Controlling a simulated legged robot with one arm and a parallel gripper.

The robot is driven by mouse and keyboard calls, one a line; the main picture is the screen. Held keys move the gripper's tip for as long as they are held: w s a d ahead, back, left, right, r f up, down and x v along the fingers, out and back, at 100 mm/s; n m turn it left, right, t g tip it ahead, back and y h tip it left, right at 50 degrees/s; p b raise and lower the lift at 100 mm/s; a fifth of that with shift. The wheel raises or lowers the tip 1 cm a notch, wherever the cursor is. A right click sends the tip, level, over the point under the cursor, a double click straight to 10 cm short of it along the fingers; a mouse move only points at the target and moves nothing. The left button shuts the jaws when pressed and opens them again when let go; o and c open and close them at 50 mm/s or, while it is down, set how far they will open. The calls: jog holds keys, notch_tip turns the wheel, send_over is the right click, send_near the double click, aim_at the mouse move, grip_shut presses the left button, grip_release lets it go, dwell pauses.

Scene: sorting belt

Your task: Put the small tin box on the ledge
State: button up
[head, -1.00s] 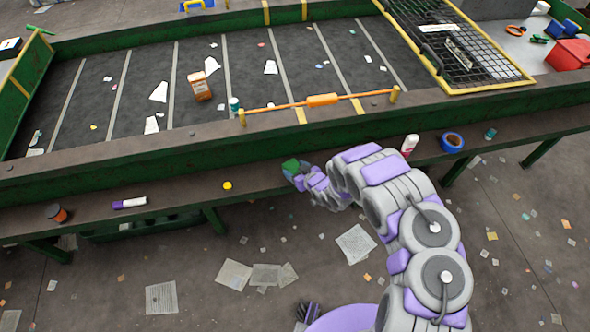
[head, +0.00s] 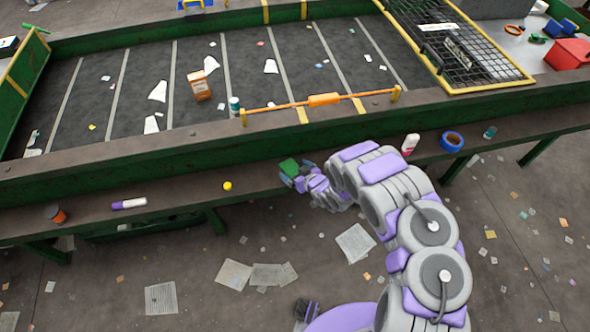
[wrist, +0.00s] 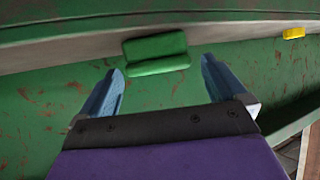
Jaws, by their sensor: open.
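The small tin box is a green box (head: 289,167) at the front edge of the brown ledge (head: 255,181), just beyond my gripper (head: 293,178) in the head view. In the wrist view the green box (wrist: 155,53) lies between and slightly beyond the two blue fingertips of my gripper (wrist: 160,68). The fingers stand wide apart, with a visible gap on each side of the box. The box overlaps the grey ledge edge (wrist: 80,53) there; its full underside is hidden.
On the ledge are a yellow cap (head: 227,186), a white-purple marker (head: 129,203) and an orange-black jar (head: 56,213) to the left. A white bottle (head: 410,144), a blue tape roll (head: 452,141) and a teal can (head: 489,132) stand right. The belt wall rises behind.

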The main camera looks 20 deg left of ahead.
jog(key=p+v, duration=0.3)
jog(key=v, duration=1.3)
jog(key=w+d+r+m+t+h, duration=0.1)
jog(key=w+d+r+h, duration=0.35)
jog(key=d, duration=0.35)
jog(key=w+d+r+m+t+h, duration=0.1)
jog(key=w+d+r+m+h, duration=0.25)
jog(key=d, duration=0.55)
jog(key=s+d+r+m+g+h, duration=0.2)
jog(key=s+d+r+h, duration=0.25)
jog(key=d+r, duration=0.75)
jog(key=s+r+m+g, duration=0.4)
jog(key=s+r, duration=0.5)
jog(key=s, duration=0.5)
jog(key=s+a+r+g+y, duration=0.1)
jog(key=s+a+r+g, duration=0.1)
jog(key=s, duration=0.9)
jog(key=s+a+r+g+y, duration=0.1)
jog(key=s+a+r+g, duration=0.2)
jog(key=s, duration=0.8)
notch_tip(320, 180, up, 2)
jog(key=shift+a+r+y, duration=0.1)
jog(key=shift+a+y, duration=0.25)
jog(key=shift+a, duration=0.15)
